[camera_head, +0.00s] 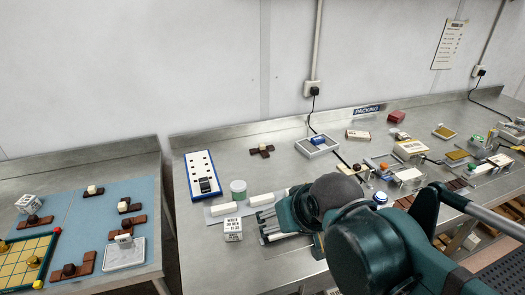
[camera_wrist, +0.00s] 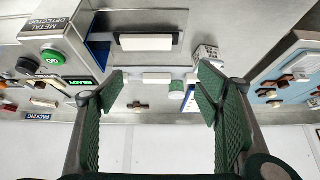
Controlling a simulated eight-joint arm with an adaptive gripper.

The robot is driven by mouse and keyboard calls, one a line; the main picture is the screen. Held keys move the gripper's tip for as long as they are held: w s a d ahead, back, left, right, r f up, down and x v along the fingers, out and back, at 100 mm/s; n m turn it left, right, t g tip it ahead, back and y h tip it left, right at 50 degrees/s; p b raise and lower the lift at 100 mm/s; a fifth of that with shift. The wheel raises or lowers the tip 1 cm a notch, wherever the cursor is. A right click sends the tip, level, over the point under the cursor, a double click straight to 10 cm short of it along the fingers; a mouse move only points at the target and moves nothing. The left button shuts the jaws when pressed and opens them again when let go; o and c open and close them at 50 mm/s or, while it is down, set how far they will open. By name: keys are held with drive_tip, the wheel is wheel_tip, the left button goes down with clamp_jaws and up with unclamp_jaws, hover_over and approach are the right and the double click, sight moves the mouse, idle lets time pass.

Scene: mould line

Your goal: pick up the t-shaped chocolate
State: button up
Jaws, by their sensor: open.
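A brown chocolate piece (camera_head: 262,151) that looks T-shaped lies flat and alone on the steel table in the head view, behind my gripper. It is small in the wrist view (camera_wrist: 138,107), between my fingers but well beyond them. My gripper (camera_wrist: 161,78) is open, with green ribbed pads spread wide and nothing between them. In the head view my gripper (camera_head: 272,216) hangs over the table near the white bars, and the arm hides part of it.
A blue mat (camera_head: 150,195) with several chocolates lies further left. A grey-white tray (camera_head: 317,146) stands right of the chocolate. Bare steel surrounds it.

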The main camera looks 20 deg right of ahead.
drive_tip(key=w+d+r+m+g+p, duration=0.1)
drive_tip(key=w+r+m+p, duration=0.1)
drive_tip(key=w+r, duration=0.3)
drive_tip(key=w+d+r+m+g+p, duration=0.1)
drive_tip(key=w+r+m+p, duration=0.15)
drive_tip(key=w, duration=0.55)
drive_tip(key=m+g+p, duration=0.5)
drive_tip(key=m+p, duration=0.7)
drive_tip(key=m, duration=0.1)
hover_over(263, 151)
wheel_tip(263, 151, down, 13)
drive_tip(key=shift+d+r, duration=0.1)
drive_tip(key=shift+f, duration=1.3)
drive_tip(key=shift+f, duration=0.1)
